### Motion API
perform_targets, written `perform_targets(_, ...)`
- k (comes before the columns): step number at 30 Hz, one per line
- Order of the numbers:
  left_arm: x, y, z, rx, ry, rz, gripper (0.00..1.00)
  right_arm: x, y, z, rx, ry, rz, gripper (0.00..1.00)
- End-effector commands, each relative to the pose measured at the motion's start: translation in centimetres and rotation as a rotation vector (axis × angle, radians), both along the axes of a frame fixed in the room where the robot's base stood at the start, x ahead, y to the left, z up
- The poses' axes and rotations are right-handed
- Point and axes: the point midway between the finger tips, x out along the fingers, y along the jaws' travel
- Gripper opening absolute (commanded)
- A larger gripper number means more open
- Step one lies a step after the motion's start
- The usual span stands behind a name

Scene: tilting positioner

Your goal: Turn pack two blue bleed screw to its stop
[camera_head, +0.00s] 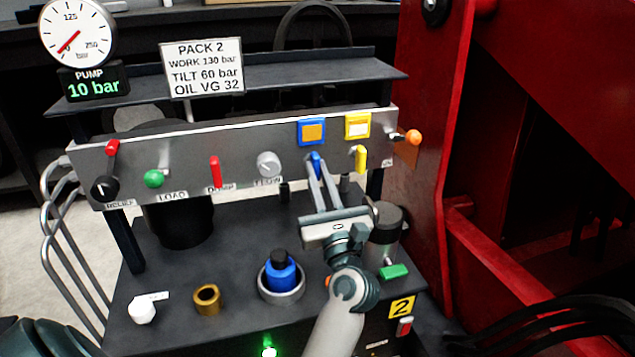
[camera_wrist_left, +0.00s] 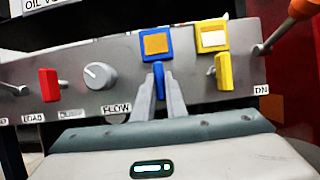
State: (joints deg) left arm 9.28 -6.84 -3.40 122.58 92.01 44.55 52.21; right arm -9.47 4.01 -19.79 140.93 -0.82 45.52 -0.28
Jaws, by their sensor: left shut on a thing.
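The blue bleed screw (camera_head: 315,162) sits on the grey valve panel below a blue-framed tag with an orange square (camera_head: 312,131). It also shows in the left wrist view (camera_wrist_left: 158,78), upright between the fingers. My left gripper (camera_head: 317,176) is shut on the blue screw's handle, its two fingers on either side. The yellow screw (camera_head: 361,158) stands just right of it, apart from the fingers, below a yellow-framed tag (camera_head: 357,125). The sign reading PACK 2 (camera_head: 203,66) stands above the panel. My right gripper is not in view.
Left along the panel are a grey flow knob (camera_head: 268,164), a red dump lever (camera_head: 215,171), a green load knob (camera_head: 154,178) and a black relief knob (camera_head: 104,188). An orange-tipped lever (camera_head: 413,137) sticks out at the right end. A red frame (camera_head: 430,110) stands close on the right.

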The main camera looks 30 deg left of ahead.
Motion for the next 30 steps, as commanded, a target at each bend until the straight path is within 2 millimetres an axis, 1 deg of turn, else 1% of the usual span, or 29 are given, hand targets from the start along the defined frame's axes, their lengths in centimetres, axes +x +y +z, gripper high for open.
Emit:
perform_targets(1,0.03,-0.02,-0.22,-0.007,-0.004,0.000,0.00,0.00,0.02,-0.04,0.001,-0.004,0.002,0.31)
perform_targets(14,0.03,-0.01,-0.10,-0.014,-0.012,-0.001,0.00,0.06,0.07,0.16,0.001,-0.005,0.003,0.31)
perform_targets(15,0.03,-0.01,-0.09,-0.014,-0.012,-0.001,0.21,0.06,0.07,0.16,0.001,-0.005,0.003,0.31)
perform_targets(16,0.03,-0.01,-0.09,-0.014,-0.012,-0.001,0.28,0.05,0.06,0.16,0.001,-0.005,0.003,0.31)
perform_targets(17,0.03,-0.01,-0.08,-0.014,-0.012,-0.001,0.30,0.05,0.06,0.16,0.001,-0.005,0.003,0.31)
perform_targets(30,0.01,0.01,0.00,-0.011,-0.012,0.000,0.30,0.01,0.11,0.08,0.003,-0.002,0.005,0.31)
